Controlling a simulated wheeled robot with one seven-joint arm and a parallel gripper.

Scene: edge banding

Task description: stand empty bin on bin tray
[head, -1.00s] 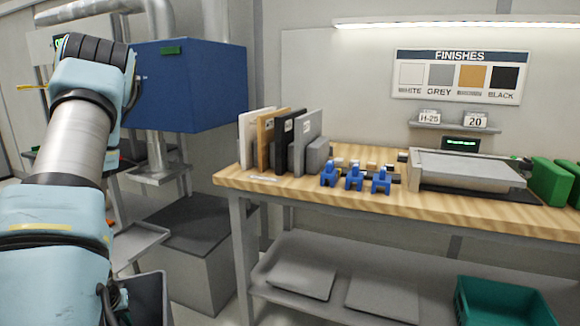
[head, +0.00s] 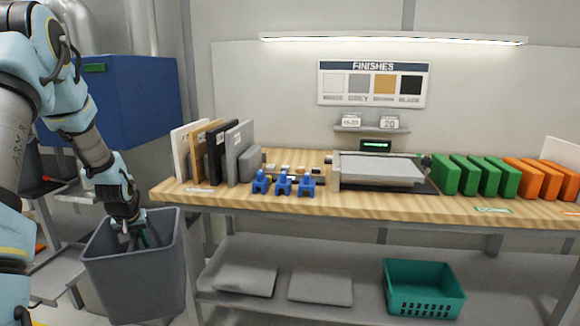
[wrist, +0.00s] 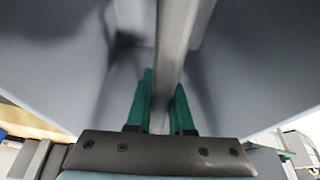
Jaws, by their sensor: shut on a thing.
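The grey bin (head: 135,285) is upright at the lower left of the head view, left of the workbench. My gripper (head: 138,238) reaches down to its top opening. In the wrist view the green fingers (wrist: 162,105) sit on either side of a thin grey wall of the bin (wrist: 174,45), shut on it. The inner faces that show look bare, but the bin's floor is hidden. A flat grey tray-like surface (head: 58,272) shows just left of the bin; I cannot tell whether it is the bin tray.
The wooden workbench (head: 400,204) stands right of the bin, with boards, blue clamps (head: 283,185), and green and orange blocks on top. Its lower shelf holds a teal crate (head: 424,290). A blue cabinet (head: 130,100) stands behind my arm.

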